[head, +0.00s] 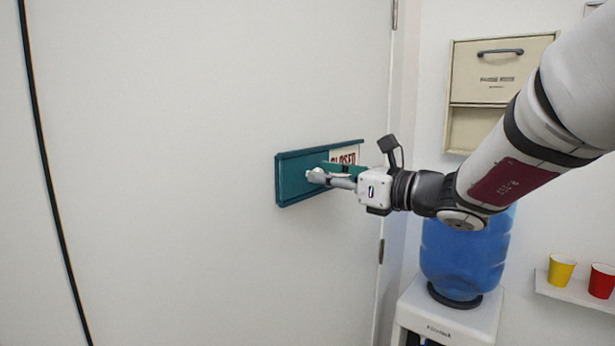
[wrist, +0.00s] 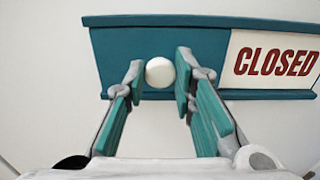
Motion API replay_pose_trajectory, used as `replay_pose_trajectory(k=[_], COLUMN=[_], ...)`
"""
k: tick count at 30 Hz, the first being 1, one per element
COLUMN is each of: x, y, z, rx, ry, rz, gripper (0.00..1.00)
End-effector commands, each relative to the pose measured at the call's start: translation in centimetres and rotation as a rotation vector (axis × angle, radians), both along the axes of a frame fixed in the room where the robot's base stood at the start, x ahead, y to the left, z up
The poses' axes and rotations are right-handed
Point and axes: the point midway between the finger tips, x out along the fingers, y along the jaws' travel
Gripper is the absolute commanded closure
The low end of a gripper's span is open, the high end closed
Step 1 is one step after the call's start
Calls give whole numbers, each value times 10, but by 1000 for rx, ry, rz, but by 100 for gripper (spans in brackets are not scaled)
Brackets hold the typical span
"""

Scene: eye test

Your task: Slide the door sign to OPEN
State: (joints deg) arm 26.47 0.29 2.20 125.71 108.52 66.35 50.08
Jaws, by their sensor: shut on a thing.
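The door sign (head: 294,180) is a long teal frame on the white door. A teal panel with a round white knob (wrist: 160,72) covers its left part, and a white field with red "CLOSED" (wrist: 274,62) shows on the right. The word OPEN is not visible. My gripper (wrist: 160,78) is shut on the knob, with one finger on each side of it. In the head view my gripper (head: 321,178) is at the front of the sign and hides part of the panel and the lettering.
The door (head: 180,250) is flat and clear around the sign, with hinges at its right edge. A black cable (head: 47,170) runs down the left. To the right are a water cooler (head: 452,318) with a blue bottle (head: 465,255), a beige wall box (head: 497,82), and yellow (head: 561,270) and red (head: 601,281) cups on a shelf.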

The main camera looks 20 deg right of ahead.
Motion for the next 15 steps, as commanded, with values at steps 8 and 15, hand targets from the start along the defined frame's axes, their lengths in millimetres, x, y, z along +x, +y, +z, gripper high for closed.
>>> replay_pose_trajectory(k=[8, 15], x=[23, 57], y=[-31, -78], z=[-1, -1], rx=[0, 0], ry=[0, -1], rz=[-3, -3], gripper=[100, 100])
